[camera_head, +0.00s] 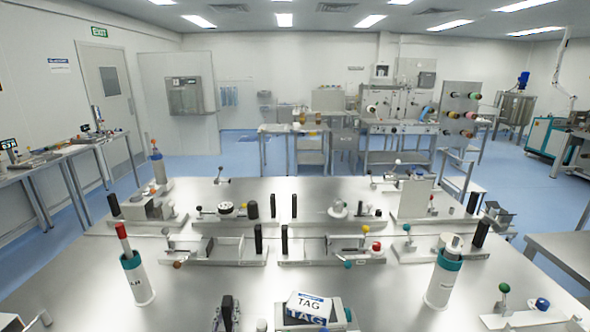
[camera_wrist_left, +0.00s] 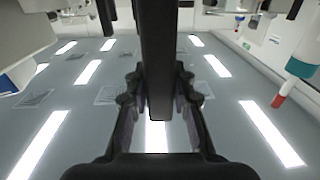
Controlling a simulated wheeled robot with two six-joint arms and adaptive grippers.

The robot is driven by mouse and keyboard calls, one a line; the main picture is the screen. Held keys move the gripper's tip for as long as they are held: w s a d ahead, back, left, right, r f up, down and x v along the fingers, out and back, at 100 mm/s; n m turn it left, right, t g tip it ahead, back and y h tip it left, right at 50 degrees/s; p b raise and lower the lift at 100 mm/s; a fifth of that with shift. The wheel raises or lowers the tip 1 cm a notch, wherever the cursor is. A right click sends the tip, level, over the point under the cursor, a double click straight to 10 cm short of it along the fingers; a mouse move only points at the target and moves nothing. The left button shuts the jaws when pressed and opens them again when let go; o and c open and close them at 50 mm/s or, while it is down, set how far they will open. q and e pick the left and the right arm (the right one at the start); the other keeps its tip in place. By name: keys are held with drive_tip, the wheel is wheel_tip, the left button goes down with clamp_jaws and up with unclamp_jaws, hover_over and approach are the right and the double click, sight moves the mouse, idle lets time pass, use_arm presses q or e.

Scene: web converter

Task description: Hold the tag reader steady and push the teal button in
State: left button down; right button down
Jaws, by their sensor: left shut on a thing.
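The tag reader (camera_head: 308,308), a pale box with a blue-and-white TAG label, sits at the bottom middle of the head view, its near part cut off. A small teal spot at its right end may be the button; it is too small to be sure. My left gripper (camera_head: 226,314) is just left of the reader. In the left wrist view my left gripper (camera_wrist_left: 157,112) is shut on a dark upright bar (camera_wrist_left: 157,50). I cannot tell if the bar joins the reader. My right gripper does not show.
A white canister (camera_head: 137,280) with a red-tipped stick stands at left, and another canister (camera_head: 440,287) with a teal rim at right. Behind the reader are several metal fixtures with black posts and ball knobs, one teal (camera_head: 348,265).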

use_arm(q)
drive_tip(key=shift+s+f, duration=0.1)
drive_tip(key=shift+f, duration=0.2)
drive_tip(key=c, duration=1.5)
unclamp_jaws()
drive_tip(key=o, duration=0.4)
drive_tip(key=shift+r, duration=0.2)
drive_tip(key=shift+o, duration=0.2)
